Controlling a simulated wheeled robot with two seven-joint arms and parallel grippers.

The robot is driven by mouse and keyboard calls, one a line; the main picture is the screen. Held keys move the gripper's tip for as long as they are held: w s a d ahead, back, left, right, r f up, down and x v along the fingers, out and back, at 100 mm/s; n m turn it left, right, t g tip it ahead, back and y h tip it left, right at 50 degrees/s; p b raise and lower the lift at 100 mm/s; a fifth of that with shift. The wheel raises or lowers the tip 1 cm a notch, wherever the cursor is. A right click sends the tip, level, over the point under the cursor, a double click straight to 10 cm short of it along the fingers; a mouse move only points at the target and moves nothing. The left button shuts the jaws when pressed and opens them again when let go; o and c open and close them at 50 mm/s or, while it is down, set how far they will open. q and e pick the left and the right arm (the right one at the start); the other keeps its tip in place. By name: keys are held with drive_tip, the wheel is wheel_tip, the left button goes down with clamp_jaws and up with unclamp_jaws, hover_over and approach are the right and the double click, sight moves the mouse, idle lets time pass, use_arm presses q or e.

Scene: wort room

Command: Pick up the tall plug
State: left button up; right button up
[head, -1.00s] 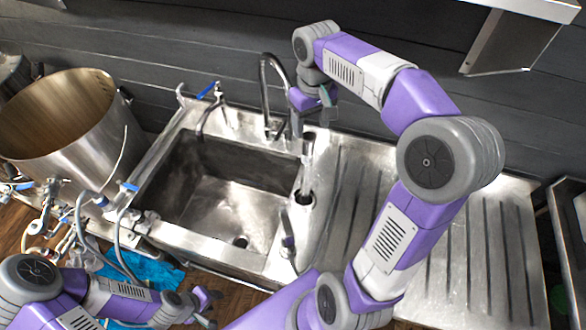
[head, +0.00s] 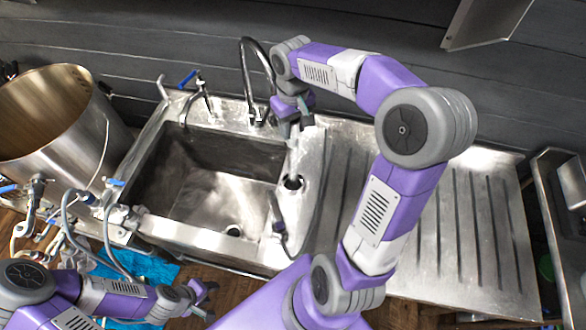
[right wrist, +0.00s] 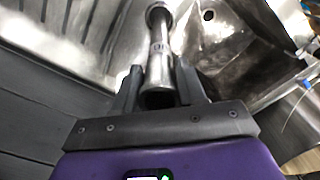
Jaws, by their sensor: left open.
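The tall plug (head: 292,162) is a slim metal tube standing upright at a round hole on the sink's right ledge. In the right wrist view the tall plug (right wrist: 160,55) runs between my fingers, its near end close to the palm. My right gripper (head: 291,126) is over the plug's top in the head view. In the right wrist view the right gripper (right wrist: 158,75) looks open, with one finger on each side of the plug and a narrow gap showing. My left gripper (head: 208,299) is open and empty at the front, away from the plug.
The steel sink basin (head: 205,195) lies left of the plug. A curved tap (head: 248,85) stands close behind my right gripper. A large pot (head: 60,125) and hoses (head: 75,215) are at the left.

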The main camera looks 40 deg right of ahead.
clamp_jaws()
idle(1.1)
